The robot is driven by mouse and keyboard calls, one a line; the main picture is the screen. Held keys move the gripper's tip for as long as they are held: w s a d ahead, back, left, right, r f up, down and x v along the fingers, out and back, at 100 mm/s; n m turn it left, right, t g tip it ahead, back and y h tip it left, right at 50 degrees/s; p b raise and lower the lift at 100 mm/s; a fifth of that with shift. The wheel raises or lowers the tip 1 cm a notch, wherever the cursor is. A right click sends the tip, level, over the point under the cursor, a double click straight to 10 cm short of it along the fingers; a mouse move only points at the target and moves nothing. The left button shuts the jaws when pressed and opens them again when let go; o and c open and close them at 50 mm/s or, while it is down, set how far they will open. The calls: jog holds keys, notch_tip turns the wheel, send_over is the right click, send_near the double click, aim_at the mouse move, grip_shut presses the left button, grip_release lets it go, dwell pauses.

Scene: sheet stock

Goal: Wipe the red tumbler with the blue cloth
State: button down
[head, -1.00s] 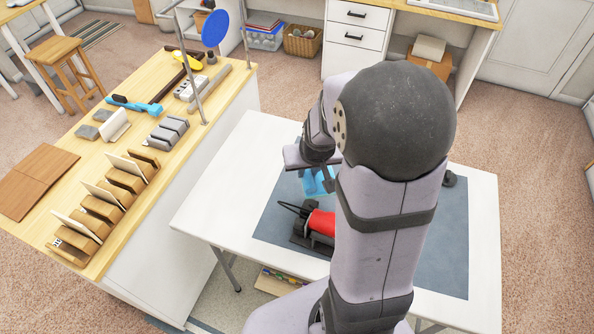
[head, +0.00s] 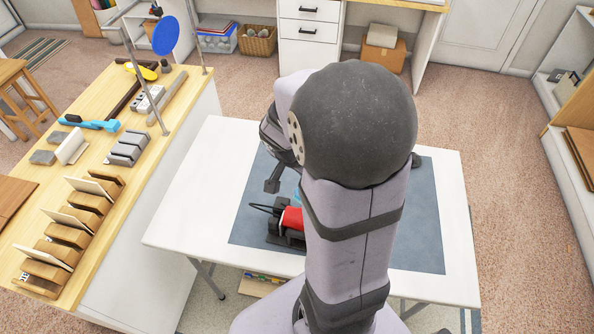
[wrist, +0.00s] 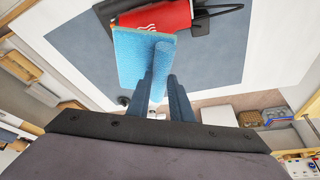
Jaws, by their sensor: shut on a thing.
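The red tumbler (head: 292,217) lies on its side in a dark holder (head: 283,238) on the grey-blue mat, partly hidden by my arm. It also shows at the top of the wrist view (wrist: 165,14), with white wavy marks. My gripper (wrist: 160,95) is shut on the blue cloth (wrist: 138,58), which hangs spread out beyond the fingertips. In the wrist view the cloth overlaps the tumbler's near edge; I cannot tell whether they touch. In the head view only a sliver of the cloth (head: 298,194) shows, just behind the tumbler.
The mat (head: 425,225) lies on a white table (head: 185,215) with clear room around the holder. A wooden bench (head: 100,190) at left carries card racks, grey blocks, a blue tool and a mirror-like blue disc (head: 166,36) on a stand.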

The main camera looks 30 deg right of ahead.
jog(key=m, duration=0.1)
jog(key=s+m+g, duration=0.1)
jog(key=shift+d+m, duration=0.2)
jog(key=shift+m, duration=0.1)
jog(key=shift+s+m+g, duration=0.2)
jog(key=shift+m+g, duration=0.2)
jog(key=shift+m, duration=0.5)
jog(key=shift+b, duration=0.5)
notch_tip(320, 180, down, 7)
jog(key=b, duration=0.7)
jog(key=shift+b, duration=0.3)
jog(key=shift+f+b, duration=1.45)
jog(key=shift+b, duration=0.25)
jog(key=shift+w, duration=0.1)
jog(key=shift+w+a, duration=0.9)
